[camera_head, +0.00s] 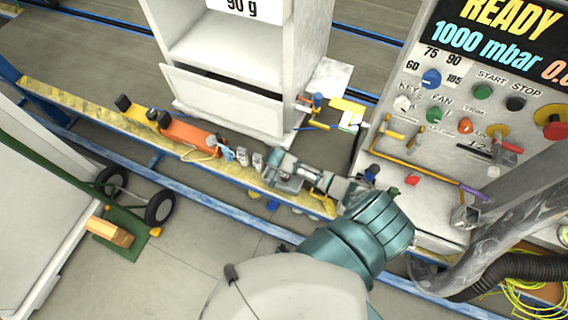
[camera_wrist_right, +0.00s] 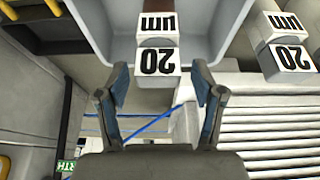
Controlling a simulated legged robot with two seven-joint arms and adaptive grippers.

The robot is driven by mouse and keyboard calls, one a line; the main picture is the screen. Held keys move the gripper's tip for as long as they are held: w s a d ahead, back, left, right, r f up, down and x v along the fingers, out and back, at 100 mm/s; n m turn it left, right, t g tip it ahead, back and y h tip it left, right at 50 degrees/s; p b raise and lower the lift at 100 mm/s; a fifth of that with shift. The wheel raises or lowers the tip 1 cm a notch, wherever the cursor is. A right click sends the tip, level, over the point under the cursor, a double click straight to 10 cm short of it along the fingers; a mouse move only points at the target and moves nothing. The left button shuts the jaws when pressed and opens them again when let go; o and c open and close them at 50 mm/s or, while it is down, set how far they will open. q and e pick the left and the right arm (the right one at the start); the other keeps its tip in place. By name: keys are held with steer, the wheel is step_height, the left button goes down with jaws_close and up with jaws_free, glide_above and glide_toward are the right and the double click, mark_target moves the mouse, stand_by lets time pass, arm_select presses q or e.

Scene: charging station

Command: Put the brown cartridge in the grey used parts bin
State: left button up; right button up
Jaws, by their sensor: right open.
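My right gripper (camera_head: 280,168) reaches over the yellow-edged bench edge in the head view, its fingers small and partly hard to make out. In the right wrist view the two fingers of this gripper (camera_wrist_right: 161,88) stand apart, open and empty. A white block marked 20 um (camera_wrist_right: 157,60) shows beyond and between the fingertips, against a light grey tray-like container (camera_wrist_right: 215,22). I cannot tell whether this container is the used parts bin. My left gripper is not in view.
A second white 20 um block (camera_wrist_right: 290,57) stands to the right in the wrist view. In the head view, an orange tool (camera_head: 190,136) lies on the bench, a white cabinet (camera_head: 232,75) stands behind, and a control panel (camera_head: 470,120) is right. A brownish block (camera_head: 110,233) lies by a wheeled cart.

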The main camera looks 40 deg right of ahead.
steer(key=p+v, duration=0.1)
steer(key=v, duration=0.5)
steer(key=shift+d, duration=0.1)
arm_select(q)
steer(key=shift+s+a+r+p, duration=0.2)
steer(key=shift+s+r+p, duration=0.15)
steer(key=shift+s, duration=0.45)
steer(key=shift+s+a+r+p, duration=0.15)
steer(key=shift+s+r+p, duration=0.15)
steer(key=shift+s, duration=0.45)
arm_select(e)
steer(key=shift+v, duration=2.6)
steer(key=w+a+f+n+t+y, duration=0.25)
steer(key=a+n+t+y, duration=0.45)
steer(key=a, duration=0.5)
steer(key=s+d+f+n+g+h, duration=0.1)
steer(key=s+f+n+g, duration=0.1)
steer(key=s+f, duration=0.8)
steer(key=s+d+f+n+g+h, duration=0.25)
steer(key=s+f, duration=0.45)
steer(key=f, duration=0.7)
steer(key=s+f+n+g, duration=0.1)
steer(key=s+f, duration=0.3)
steer(key=s, duration=0.8)
steer(key=s+f+n+g, duration=0.2)
steer(key=s+f, duration=0.3)
steer(key=s, duration=0.7)
steer(key=shift+f, duration=0.2)
